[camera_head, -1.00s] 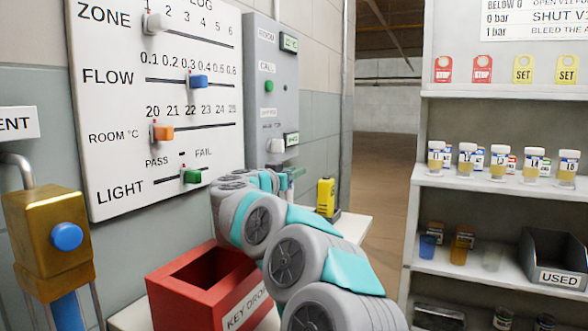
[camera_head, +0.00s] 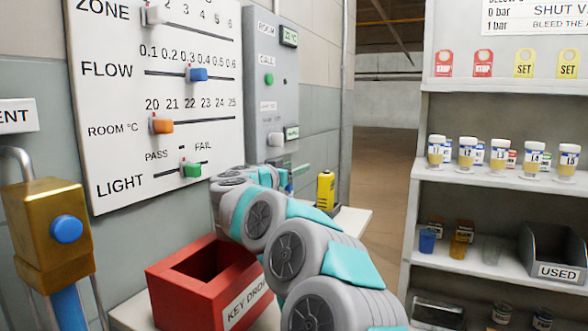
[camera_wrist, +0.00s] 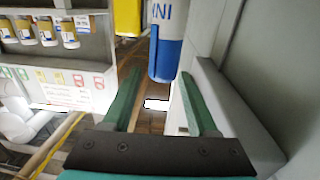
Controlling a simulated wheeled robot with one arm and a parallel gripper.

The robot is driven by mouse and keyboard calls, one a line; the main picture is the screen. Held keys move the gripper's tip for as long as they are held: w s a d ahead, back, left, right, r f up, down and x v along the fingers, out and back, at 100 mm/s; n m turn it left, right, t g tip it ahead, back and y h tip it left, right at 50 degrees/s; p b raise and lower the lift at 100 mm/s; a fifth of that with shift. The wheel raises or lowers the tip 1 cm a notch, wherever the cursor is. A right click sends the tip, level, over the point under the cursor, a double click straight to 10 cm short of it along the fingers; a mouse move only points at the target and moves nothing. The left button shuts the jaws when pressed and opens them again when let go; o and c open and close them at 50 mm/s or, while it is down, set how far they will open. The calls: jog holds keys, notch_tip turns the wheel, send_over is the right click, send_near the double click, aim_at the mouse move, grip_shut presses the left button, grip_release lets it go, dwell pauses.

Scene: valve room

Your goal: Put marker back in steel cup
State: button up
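A white cylinder with a blue end and printed letters, seemingly the marker (camera_wrist: 165,50), comes in from the top edge of the wrist view. My gripper (camera_wrist: 162,75) is open, with its two green fingers apart on either side of the blue end. Gaps show between each finger and the cylinder. In the head view my gripper (camera_head: 292,173) is small and partly hidden by my arm, beside the grey wall box. A small blue upright piece there may be the marker. I cannot make out the steel cup in either view.
A red key-drop box (camera_head: 190,292) stands on the white ledge before my arm. A yellow device (camera_head: 325,190) stands on the ledge right of my gripper. The slider board (camera_head: 160,110) and grey wall box (camera_head: 270,85) are close. A shelf (camera_head: 490,185) with jars stands right.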

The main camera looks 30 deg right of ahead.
jog(key=shift+a, duration=0.1)
jog(key=v, duration=0.7)
jog(key=shift+s+a, duration=0.25)
jog(key=shift+d, duration=0.1)
dwell(0.6)
